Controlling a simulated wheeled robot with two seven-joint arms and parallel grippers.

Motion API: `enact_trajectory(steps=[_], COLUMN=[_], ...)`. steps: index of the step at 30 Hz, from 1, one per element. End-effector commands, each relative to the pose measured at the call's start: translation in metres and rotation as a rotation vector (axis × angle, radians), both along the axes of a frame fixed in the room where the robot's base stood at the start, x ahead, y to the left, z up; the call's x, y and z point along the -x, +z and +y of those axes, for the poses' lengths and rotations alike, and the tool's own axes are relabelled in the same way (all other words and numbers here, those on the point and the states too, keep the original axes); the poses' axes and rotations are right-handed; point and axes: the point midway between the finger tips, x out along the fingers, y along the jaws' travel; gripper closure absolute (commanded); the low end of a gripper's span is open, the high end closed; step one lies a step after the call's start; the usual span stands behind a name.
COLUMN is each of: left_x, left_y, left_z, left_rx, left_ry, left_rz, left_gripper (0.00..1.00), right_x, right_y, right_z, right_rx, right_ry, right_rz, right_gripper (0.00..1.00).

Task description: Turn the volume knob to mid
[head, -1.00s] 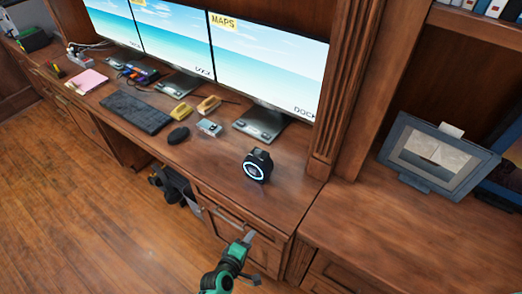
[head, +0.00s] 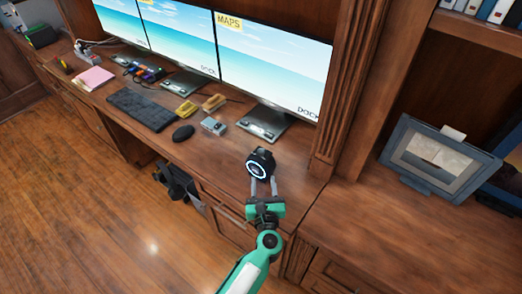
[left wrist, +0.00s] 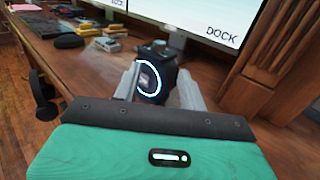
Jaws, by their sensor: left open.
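The volume knob (head: 259,166) is a dark round device with a glowing white ring on its face. It stands on the wood desk (head: 215,160) near the front edge, right of the mouse. My left gripper (head: 263,184) is open in front of the knob, fingers pointing at it. In the left wrist view the knob (left wrist: 152,76) shows between the two grey fingers, which look apart from each other. I cannot tell whether they touch it. The ring's setting is too small to read. My right gripper is not in view.
A black mouse (head: 183,132), a keyboard (head: 141,110) and a small grey box (head: 214,126) lie to the left. The right monitor (head: 270,62) stands behind. A wood pillar (head: 346,100) and a framed picture (head: 438,160) are to the right.

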Motion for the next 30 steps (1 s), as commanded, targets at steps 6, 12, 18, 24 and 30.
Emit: enact_trajectory(steps=[6,12,18,24,30], left_x=[-0.02,-0.052,-0.083,-0.112,-0.13], left_y=[0.003,0.003,0.003,0.003,0.001], left_z=[0.001,0.003,0.005,0.007,0.007], left_rx=[0.006,0.002,0.002,0.001,0.002], left_ry=[0.003,0.003,0.003,0.002,0.002], left_rz=[-0.001,-0.001,-0.001,-0.002,0.0], left_gripper=[0.58,0.58,0.58,0.58,0.58], right_x=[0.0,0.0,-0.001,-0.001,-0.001], right_y=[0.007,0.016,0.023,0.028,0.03], right_z=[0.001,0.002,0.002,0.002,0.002], right_rx=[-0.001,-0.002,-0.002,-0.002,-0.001], right_ry=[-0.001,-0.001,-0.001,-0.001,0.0], right_rz=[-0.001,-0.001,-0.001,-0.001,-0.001], right_gripper=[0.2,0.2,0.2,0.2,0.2])
